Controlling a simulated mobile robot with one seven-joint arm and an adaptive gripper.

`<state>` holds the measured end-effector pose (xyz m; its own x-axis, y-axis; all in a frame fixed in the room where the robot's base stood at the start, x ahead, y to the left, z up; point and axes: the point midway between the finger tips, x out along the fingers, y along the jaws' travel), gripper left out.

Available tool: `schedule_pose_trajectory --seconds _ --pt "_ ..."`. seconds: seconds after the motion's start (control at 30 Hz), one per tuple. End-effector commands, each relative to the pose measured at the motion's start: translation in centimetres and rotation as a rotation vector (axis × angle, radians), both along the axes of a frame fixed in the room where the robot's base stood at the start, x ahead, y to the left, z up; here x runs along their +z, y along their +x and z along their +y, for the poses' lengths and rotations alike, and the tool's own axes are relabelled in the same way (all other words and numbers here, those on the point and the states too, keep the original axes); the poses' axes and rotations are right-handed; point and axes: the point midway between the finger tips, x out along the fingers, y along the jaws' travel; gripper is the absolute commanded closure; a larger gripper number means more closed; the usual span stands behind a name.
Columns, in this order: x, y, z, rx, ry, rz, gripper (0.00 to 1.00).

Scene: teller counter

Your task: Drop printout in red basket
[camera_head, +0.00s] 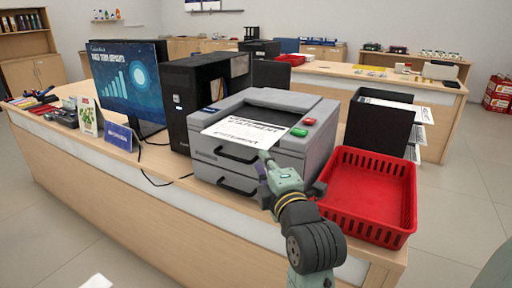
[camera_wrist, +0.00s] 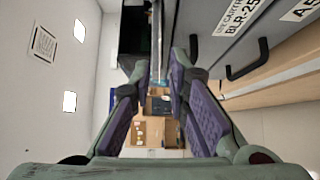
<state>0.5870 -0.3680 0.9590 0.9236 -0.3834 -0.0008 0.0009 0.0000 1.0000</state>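The printout (camera_head: 243,131), a white sheet headed "STATEMENT", lies on the output area of the grey printer (camera_head: 290,145), its front edge towards me. My gripper (camera_head: 264,164) is at the printer's front, close to the sheet's near right edge. In the wrist view my gripper (camera_wrist: 159,68) has its two purple-padded fingers apart, with a gap between the tips. A thin pale strip (camera_wrist: 157,40) shows beyond the tips; it may be the sheet edge-on, but I cannot tell. The red basket (camera_head: 366,195) stands right of the printer, and it looks empty.
A black computer tower (camera_head: 190,100) and a monitor (camera_head: 128,82) stand left of the printer. Black trays with papers (camera_head: 378,125) stand behind the basket. Two drawer handles (camera_head: 238,157) stick out of the printer's front. The counter (camera_head: 150,200) has a free strip along its front.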

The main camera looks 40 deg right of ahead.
Motion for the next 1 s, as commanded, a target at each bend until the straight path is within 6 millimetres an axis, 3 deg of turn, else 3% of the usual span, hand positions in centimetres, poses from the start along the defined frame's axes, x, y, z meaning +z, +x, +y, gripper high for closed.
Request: schedule_pose_trajectory --seconds 0.2,0.43,1.0 --pt "0.2 3.2 -1.2 0.003 0.002 0.001 0.84" --pt "-0.1 5.5 -2.2 0.002 0.0 0.0 0.84" --pt "0.0 6.4 -2.6 0.0 0.0 -0.001 0.87"
